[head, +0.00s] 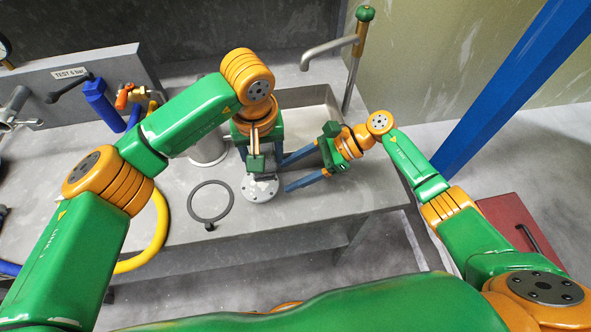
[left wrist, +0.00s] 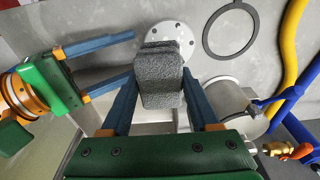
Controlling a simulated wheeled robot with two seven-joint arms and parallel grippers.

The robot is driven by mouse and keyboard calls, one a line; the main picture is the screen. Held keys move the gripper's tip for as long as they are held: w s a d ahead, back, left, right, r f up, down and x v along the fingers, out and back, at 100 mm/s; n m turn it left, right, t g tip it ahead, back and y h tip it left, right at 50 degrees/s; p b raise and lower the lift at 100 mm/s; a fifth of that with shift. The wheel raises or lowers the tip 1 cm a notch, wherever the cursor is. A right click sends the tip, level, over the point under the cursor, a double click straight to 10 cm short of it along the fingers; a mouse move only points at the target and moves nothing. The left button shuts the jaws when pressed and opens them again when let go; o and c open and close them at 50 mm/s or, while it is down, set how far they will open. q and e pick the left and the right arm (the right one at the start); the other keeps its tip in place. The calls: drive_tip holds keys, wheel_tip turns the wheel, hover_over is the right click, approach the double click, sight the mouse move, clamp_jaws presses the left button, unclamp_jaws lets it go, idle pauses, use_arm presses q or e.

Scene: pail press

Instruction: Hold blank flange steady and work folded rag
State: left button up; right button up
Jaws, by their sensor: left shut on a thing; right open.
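The blank flange (head: 258,192) is a pale round metal disc with bolt holes, lying flat on the grey bench; it also shows in the left wrist view (left wrist: 180,32). My left gripper (head: 262,172) is above it, shut on the folded rag (left wrist: 162,82), a dark grey layered pad. The rag hides part of the flange; I cannot tell whether it touches it. My right gripper (head: 285,175) is open and empty, its blue fingers pointing at the flange's right side. It also shows at the left wrist view's left (left wrist: 133,55). Whether its tips touch the flange is unclear.
A dark ring gasket (head: 190,203) lies left of the flange. A metal cylinder (left wrist: 228,92) stands behind it. A sink (head: 325,103) with a tap (head: 335,44) is at the back right.

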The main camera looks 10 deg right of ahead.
sight(268, 184)
drive_tip(key=x, duration=0.7)
drive_tip(key=shift+a+f, duration=0.1)
drive_tip(key=shift+a, duration=0.1)
clamp_jaws()
drive_tip(key=shift+s+d, duration=0.1)
idle(1.1)
drive_tip(key=c, duration=0.6)
unclamp_jaws()
use_arm(q)
drive_tip(key=shift+d, duration=0.1)
use_arm(e)
drive_tip(key=v, duration=1.1)
drive_tip(key=shift+d, duration=0.25)
drive_tip(key=shift+d+r, duration=0.2)
drive_tip(key=shift+r, duration=0.05)
